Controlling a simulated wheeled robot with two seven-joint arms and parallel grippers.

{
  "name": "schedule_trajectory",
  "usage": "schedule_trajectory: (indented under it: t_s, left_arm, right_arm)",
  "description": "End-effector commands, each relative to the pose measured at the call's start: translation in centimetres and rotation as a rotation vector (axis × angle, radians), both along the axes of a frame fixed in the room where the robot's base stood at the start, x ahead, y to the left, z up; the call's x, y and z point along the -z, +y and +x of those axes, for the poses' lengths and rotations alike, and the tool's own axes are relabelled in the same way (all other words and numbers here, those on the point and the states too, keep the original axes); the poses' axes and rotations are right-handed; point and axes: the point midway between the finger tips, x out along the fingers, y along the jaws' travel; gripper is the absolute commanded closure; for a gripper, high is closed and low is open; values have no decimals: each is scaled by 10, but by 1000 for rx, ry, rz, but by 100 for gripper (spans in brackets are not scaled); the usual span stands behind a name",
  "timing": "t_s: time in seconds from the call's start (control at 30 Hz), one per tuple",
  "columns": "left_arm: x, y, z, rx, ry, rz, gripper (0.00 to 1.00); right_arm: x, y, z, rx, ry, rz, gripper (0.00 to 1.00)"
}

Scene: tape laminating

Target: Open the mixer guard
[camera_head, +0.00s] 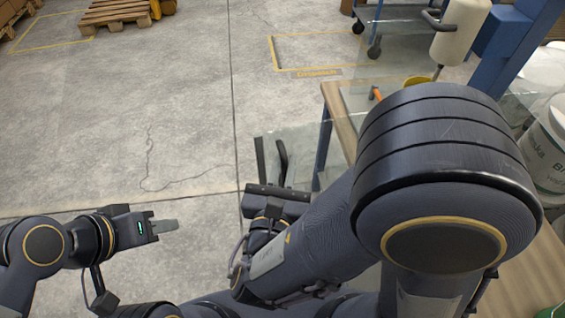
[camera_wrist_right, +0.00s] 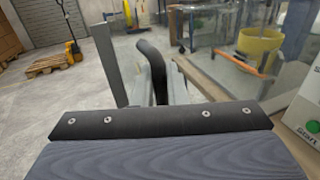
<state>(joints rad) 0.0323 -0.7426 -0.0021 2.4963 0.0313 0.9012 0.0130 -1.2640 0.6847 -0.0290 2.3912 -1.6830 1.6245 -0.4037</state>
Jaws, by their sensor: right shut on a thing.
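The mixer guard (camera_head: 303,140) is a clear, see-through panel beside the wooden worktable, and my right arm hides much of it. The exact finger contact is hard to see. The mixer (camera_head: 459,32) has a cream body at the upper right.
The wooden table (camera_head: 343,116) runs beside the guard, with an orange object (camera_head: 376,93) on it. A yellow container (camera_head: 417,81) shows below the mixer. White buckets (camera_head: 548,150) stand at the right, and a blue cart (camera_head: 405,22) is behind.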

Motion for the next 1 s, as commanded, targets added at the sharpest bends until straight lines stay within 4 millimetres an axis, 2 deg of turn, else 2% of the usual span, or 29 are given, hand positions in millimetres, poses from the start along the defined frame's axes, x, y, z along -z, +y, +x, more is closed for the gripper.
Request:
schedule_trajectory:
  t_s: [0.27, 0.3, 0.4, 0.73, 1.0]
  left_arm:
    - [0, 0, 0, 0, 0, 0, 64]
    - [0, 0, 0, 0, 0, 0, 64]
    - [0, 0, 0, 0, 0, 0, 64]
    - [0, 0, 0, 0, 0, 0, 64]
    - [4, 0, 0, 0, 0, 0, 64]
  right_arm:
    - [0, -2, 0, 6, -1, -1, 100]
    - [0, -2, 0, 6, -1, -1, 82]
    - [0, -2, 0, 5, -1, -1, 70]
    - [0, 1, -4, 1, -1, -1, 70]
    - [0, 12, -45, -3, -2, 0, 70]
